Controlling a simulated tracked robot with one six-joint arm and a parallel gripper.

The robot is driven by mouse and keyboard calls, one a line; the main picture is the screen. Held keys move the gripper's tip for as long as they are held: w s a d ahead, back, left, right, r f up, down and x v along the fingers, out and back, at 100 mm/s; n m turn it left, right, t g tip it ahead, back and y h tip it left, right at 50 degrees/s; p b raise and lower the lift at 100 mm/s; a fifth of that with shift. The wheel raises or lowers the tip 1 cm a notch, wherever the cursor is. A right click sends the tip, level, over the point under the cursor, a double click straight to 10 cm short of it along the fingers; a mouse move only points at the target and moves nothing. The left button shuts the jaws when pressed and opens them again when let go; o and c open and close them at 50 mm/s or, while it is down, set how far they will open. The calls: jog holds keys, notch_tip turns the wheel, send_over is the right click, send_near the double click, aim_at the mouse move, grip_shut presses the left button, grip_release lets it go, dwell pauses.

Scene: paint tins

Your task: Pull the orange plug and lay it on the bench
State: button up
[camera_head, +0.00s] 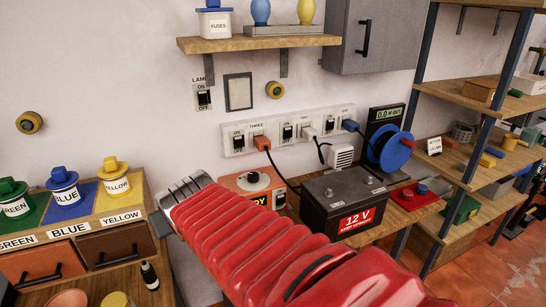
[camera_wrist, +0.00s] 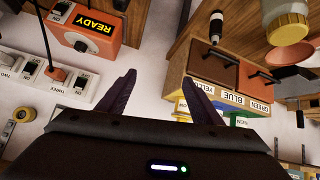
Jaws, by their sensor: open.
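The orange plug (camera_head: 261,141) sits in the white socket strip (camera_head: 285,128) on the wall, beside the label THREE. A dark cord hangs from the plug toward the orange box. In the wrist view, which is upside down, the plug (camera_wrist: 57,74) shows at the left, to the left of the fingers. My gripper (camera_wrist: 160,78) is open with nothing between its fingers. In the head view my gripper (camera_head: 183,190) is left of and below the plug, clear of it. The wooden bench (camera_head: 402,215) shows around the battery; my red-sleeved arm hides part of it.
An orange box (camera_head: 250,183) with a dial and a black 12 V battery (camera_head: 342,205) stand under the strip. White and blue plugs sit farther right in it. A blue reel (camera_head: 391,150) is at the right. Labelled drawers and paint tins (camera_head: 63,185) stand at the left.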

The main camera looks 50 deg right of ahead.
jog(key=w+d+r+m+t+h, duration=0.15)
jog(key=w+d, duration=0.25)
jog(key=d, duration=0.7)
jog(key=m+t+h, duration=0.1)
jog(key=t+h, duration=0.2)
jog(key=t, duration=0.1)
send_near(265, 145)
jog(key=shift+s+a+r, duration=0.15)
jog(key=shift+s+a, duration=0.05)
jog(key=shift+s, duration=0.6)
jog(key=x, duration=1.3)
jog(key=shift+w, duration=0.45)
jog(key=shift+c, duration=0.4)
